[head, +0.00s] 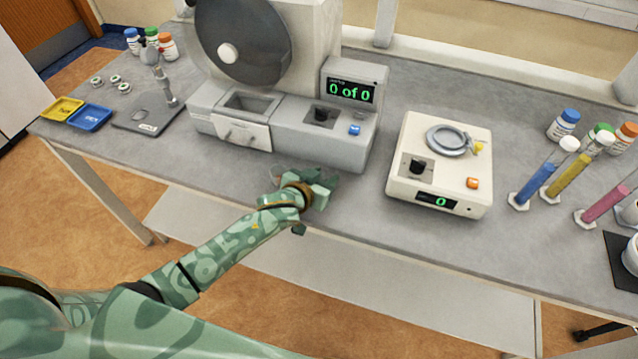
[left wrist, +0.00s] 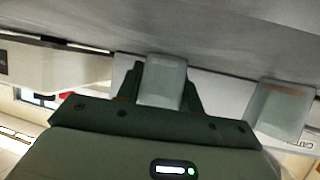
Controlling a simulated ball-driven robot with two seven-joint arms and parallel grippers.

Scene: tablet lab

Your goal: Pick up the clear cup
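My left gripper (head: 318,188) is low over the front of the table, before the grey counting machine. In the left wrist view, a clear, greyish cup (left wrist: 163,82) stands between the two dark green fingers of the left gripper (left wrist: 162,92). The fingers flank it closely on both sides, but I cannot tell whether they press on it. A second, similar clear cup (left wrist: 284,110) stands apart, to the right in the wrist view. A faint clear outline shows left of the gripper in the head view. My right gripper is not in view.
The grey counting machine (head: 285,125) stands just behind the gripper. A cream device (head: 440,160) with a round dish is to the right, and coloured cylinders (head: 545,180) stand beyond it. Blue and yellow trays (head: 90,118) lie at the left. The table's front edge (head: 345,240) is close.

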